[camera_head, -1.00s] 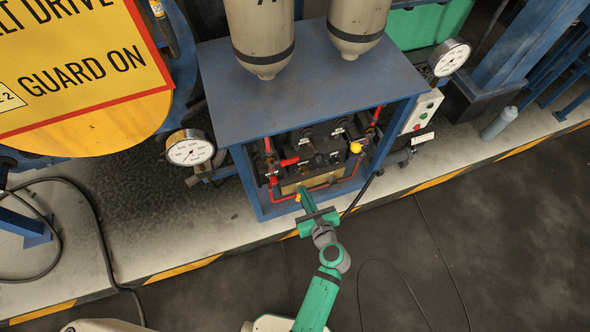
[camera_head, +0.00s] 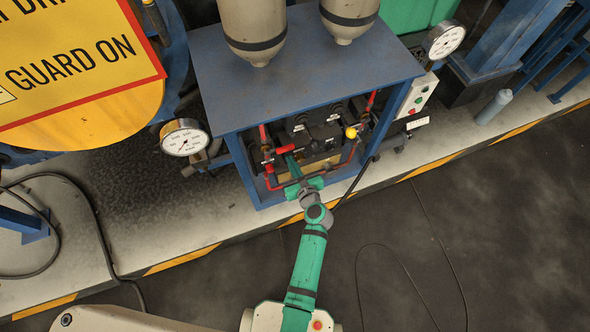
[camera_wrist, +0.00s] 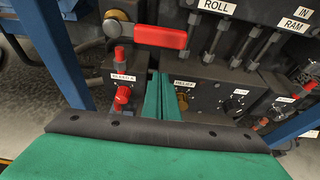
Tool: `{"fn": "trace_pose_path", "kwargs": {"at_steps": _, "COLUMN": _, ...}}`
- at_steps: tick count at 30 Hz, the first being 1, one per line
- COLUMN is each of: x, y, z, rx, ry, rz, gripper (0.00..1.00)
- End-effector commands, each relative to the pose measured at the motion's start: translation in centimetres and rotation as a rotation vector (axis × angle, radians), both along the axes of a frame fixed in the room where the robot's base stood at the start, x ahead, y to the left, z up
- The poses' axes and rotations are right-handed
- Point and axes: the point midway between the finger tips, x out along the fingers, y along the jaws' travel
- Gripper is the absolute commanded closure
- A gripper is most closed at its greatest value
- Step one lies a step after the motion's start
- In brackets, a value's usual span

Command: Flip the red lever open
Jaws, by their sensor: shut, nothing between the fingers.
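The red lever (camera_wrist: 160,36) is at the top of the wrist view. It lies roughly level, its left end at a brass-coloured fitting on a pipe. In the head view the red lever (camera_head: 285,149) is small, at the left inside the blue cabinet. My green gripper (camera_wrist: 160,95) is shut and empty, its fingers side by side, pointing in at the dark panel below the lever. A gap shows between fingertips and lever in the picture; the depth between them is hard to tell. In the head view my gripper (camera_head: 291,158) reaches into the cabinet front just below the lever.
A red knob (camera_wrist: 122,96) sits left of my fingers and a brass knob (camera_wrist: 183,101) right of them. The blue cabinet (camera_head: 300,75) has a top overhanging the panel. A yellow ball knob (camera_head: 351,132) is at right. Red pipes run inside. Open floor lies in front.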

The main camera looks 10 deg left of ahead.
Motion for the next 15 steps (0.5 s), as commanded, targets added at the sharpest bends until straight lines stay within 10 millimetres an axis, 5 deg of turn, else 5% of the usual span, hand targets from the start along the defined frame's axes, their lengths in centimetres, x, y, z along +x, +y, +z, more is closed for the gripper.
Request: {"fn": "trace_pose_path", "kwargs": {"at_steps": 15, "x": 0.3, "y": 0.2, "z": 3.9, "rx": -0.002, "ry": -0.001, "rz": 0.001, "gripper": 1.00}}
